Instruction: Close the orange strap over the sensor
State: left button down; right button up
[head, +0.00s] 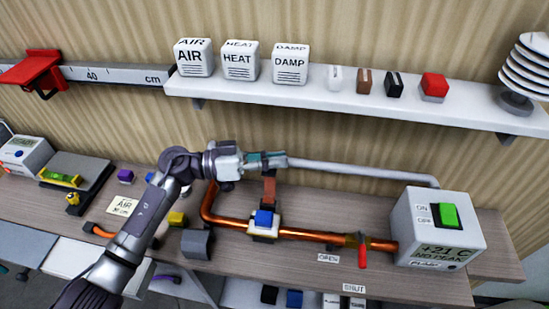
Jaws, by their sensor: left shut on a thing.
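The orange strap (269,190) stands up behind the sensor, its upper end at my left gripper (276,161). My left gripper is shut on the strap's top end, and its fingers hide part of it. The sensor (264,218) is a small blue block in a white holder (263,235) on the copper pipe (310,235). The strap is upright, not across the sensor's top. My right gripper is not in view.
A pump box (441,235) with a green switch stands at the right. A red-handled valve (362,250) is on the pipe. A grey pipe (350,171) runs behind. A shelf (400,101) with labelled blocks hangs above. A dark grey block (196,244) sits left of the pipe.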

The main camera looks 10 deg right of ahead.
pick_arm(q)
jog(key=shift+s+a, duration=0.1)
jog(key=shift+s+a+r+m+p, duration=0.1)
jog(key=shift+s+r+m+p, duration=0.05)
jog(key=shift+s+m+p, duration=0.3)
jog(key=shift+s+a+m+h, duration=0.25)
jog(key=shift+s+m+h, duration=0.05)
jog(key=shift+s+m, duration=0.35)
jog(key=shift+s+a+f+m+h+p, duration=0.15)
jog(key=shift+s+a+m+p, duration=0.1)
jog(key=shift+s+m, duration=0.45)
jog(key=shift+s+a+f+m+h+p, duration=0.1)
jog(key=shift+s+a+m, duration=0.1)
jog(key=shift+s+m, duration=0.5)
jog(key=shift+s+a+f+m+h+p, duration=0.15)
jog(key=shift+s+a+m+p, duration=0.2)
jog(key=shift+s, duration=0.55)
jog(key=shift+d, duration=0.1)
jog(key=c, duration=1.3)
grip_release()
jog(key=shift+o, duration=0.2)
